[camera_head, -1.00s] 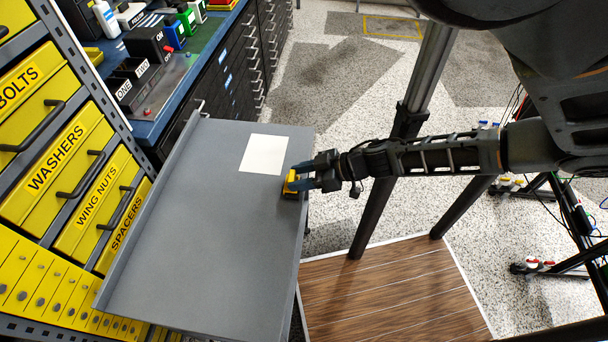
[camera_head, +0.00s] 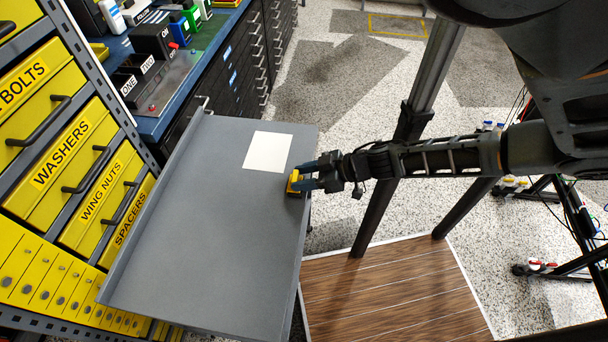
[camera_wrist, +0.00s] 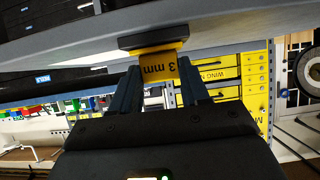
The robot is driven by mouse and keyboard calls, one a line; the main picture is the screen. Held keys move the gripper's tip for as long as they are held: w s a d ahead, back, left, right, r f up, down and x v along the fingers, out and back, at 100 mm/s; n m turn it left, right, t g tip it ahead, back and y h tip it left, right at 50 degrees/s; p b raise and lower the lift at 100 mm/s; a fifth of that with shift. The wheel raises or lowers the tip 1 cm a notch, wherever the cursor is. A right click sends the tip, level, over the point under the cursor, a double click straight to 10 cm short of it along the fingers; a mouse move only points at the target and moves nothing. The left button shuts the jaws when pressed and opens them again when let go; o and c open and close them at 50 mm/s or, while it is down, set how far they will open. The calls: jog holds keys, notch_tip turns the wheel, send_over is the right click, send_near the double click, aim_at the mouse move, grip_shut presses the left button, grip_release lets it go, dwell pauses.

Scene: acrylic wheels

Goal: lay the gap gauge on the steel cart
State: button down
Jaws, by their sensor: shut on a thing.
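The gap gauge (camera_head: 294,182) is a small yellow block with a dark part, at the right edge of the steel cart (camera_head: 210,220). In the wrist view the gauge (camera_wrist: 158,66) shows "3 mm" on its yellow face, with a dark plate against the grey cart surface. My gripper (camera_head: 308,178) is shut on the gauge, reaching in from the right. In the wrist view its two fingers (camera_wrist: 160,90) stand on either side of the yellow part. The gauge looks close to or touching the cart top; I cannot tell whether the cart bears its weight.
A white sheet (camera_head: 267,152) lies on the cart just beyond the gauge. The rest of the cart top is bare. Yellow labelled drawers (camera_head: 65,155) stand along the left, and a blue workbench (camera_head: 150,128) with several items is behind. A wooden platform (camera_head: 400,290) lies at lower right.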

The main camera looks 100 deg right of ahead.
jog(key=shift+c, duration=2.4)
grip_release()
jog(key=shift+s, duration=0.1)
jog(key=b+v, duration=0.1)
jog(key=v, duration=0.6)
jog(key=shift+s+r, duration=0.2)
jog(key=shift+s, duration=0.05)
jog(key=shift+a, duration=0.1)
jog(key=w+a+r+n+t+y, duration=0.1)
jog(key=w+a+r+n+y, duration=0.1)
jog(key=w+a+r, duration=0.6)
jog(key=w+a+r+n+t+y, duration=0.2)
jog(key=w+a+r, duration=0.6)
jog(key=a, duration=0.8)
notch_tip(320, 180, up, 3)
jog(key=shift+f, duration=0.1)
